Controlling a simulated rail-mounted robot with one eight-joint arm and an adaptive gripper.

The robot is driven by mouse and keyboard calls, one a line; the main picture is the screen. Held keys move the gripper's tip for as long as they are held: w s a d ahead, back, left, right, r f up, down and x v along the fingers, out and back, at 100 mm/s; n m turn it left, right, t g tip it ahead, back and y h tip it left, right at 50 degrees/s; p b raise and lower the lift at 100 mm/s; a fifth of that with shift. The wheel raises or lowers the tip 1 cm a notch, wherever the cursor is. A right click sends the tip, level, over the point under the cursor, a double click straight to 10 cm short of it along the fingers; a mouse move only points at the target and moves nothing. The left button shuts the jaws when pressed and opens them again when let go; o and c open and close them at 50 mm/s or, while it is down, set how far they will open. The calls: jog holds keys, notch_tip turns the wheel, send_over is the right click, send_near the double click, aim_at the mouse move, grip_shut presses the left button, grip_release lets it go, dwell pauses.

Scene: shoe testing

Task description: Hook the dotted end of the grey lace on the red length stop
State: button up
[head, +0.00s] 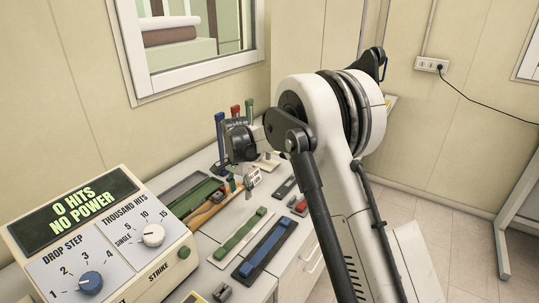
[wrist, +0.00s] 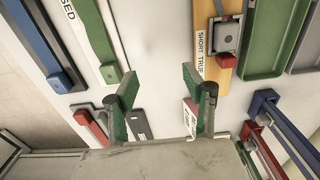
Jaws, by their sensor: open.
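The red length stop (head: 235,111) is an upright post at the back of the counter, between a blue post (head: 220,132) and a green post (head: 249,116) in the head view. In the wrist view a red post (wrist: 266,157) shows at the lower right. My gripper (head: 240,183) is in front of the posts, pointing down. In the wrist view its green-padded fingers (wrist: 159,75) are spread apart with nothing between their tips. A small white piece with dark marks (head: 253,178) shows beside the gripper. I cannot make out the grey lace or its dotted end.
A control box (head: 92,235) reading "0 HITS NO POWER" stands at the left. Green (head: 240,232) and blue (head: 265,248) bars lie on the counter's front. A green tray (wrist: 262,38) and an orange board marked "SHORT TRUE" (wrist: 205,20) lie near the gripper.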

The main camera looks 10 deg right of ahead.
notch_tip(320, 180, up, 9)
jog(key=p, duration=0.3)
jog(key=s+d+r+n+t+b, duration=0.2)
jog(key=s+d+r+b, duration=0.1)
jog(key=s+d+r, duration=0.5)
jog(key=shift+s+d+r, duration=0.3)
jog(key=shift+s+r, duration=0.1)
jog(key=shift+r, duration=0.15)
jog(key=s+d+r+n+t+b, duration=0.15)
jog(key=s+d, duration=0.25)
jog(key=s, duration=0.4)
jog(key=s+d+r+n+t+b, duration=0.1)
jog(key=s+d+r+b, duration=0.1)
jog(key=s+d, duration=0.45)
jog(key=s+d+f+n+t+b, duration=0.1)
jog(key=s+f, duration=0.3)
jog(key=s, duration=0.5)
jog(key=s+d+f+n+t+b, duration=0.1)
jog(key=s+f, duration=0.3)
jog(key=s, duration=0.4)
jog(key=shift+s+d+f+n+t, duration=0.35)
jog(key=shift+d+n, duration=0.3)
jog(key=shift+d, duration=0.1)
